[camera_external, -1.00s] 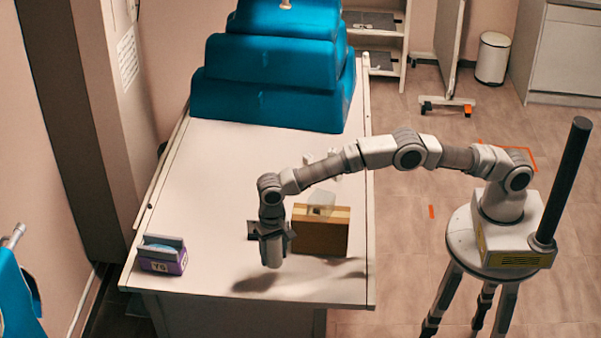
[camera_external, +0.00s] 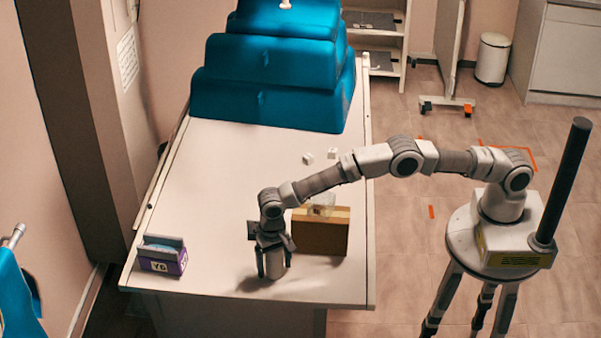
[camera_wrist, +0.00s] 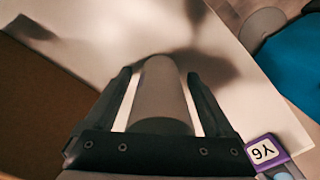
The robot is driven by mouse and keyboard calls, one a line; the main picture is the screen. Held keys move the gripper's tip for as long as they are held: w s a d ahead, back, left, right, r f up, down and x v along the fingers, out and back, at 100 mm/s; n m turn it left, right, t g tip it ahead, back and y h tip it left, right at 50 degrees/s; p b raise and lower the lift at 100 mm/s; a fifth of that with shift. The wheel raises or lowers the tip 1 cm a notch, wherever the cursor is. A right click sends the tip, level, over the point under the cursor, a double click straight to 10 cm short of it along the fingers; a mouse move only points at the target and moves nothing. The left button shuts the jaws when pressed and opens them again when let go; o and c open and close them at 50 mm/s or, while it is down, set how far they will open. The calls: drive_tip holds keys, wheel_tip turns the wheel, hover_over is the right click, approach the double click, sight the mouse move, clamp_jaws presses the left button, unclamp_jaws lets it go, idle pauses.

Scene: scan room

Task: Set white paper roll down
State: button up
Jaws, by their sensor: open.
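The white paper roll (camera_external: 274,266) stands upright on the white table near its front edge. My gripper (camera_external: 273,258) is above and around it, with its fingers open on either side of the roll. In the wrist view the roll (camera_wrist: 160,95) lies between the two dark fingers, with narrow bright gaps on both sides. The roll's upper end is partly hidden by my gripper in the outside view.
A purple box marked Y6 (camera_external: 162,260) is at the left edge. Teal cushions (camera_external: 265,100) fill the table's back, with small white cubes (camera_external: 308,158) before them.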

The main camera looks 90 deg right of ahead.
wheel_tip(320, 180, up, 12)
drive_tip(key=shift+f, duration=0.15)
drive_tip(key=shift+d+r, duration=0.1)
drive_tip(key=shift+r, duration=0.65)
drive_tip(key=s+d+r+n+t, duration=0.25)
drive_tip(key=s+d+r, duration=0.35)
drive_tip(key=s+r, duration=0.4)
drive_tip(key=s+d+r+n+t, duration=0.1)
drive_tip(key=s+d+r+n, duration=0.2)
drive_tip(key=s+d+r, duration=0.55)
drive_tip(key=s+d+f+n+t, duration=0.1)
drive_tip(key=s+n, duration=0.1)
drive_tip(key=s, duration=1)
drive_tip(key=s+d+f+n+t, duration=0.1)
drive_tip(key=s+n, duration=0.2)
drive_tip(key=s, duration=0.9)
drive_tip(key=shift+d+f+n, duration=0.25)
drive_tip(key=shift+d+n, duration=0.1)
drive_tip(key=shift+d, duration=0.05)
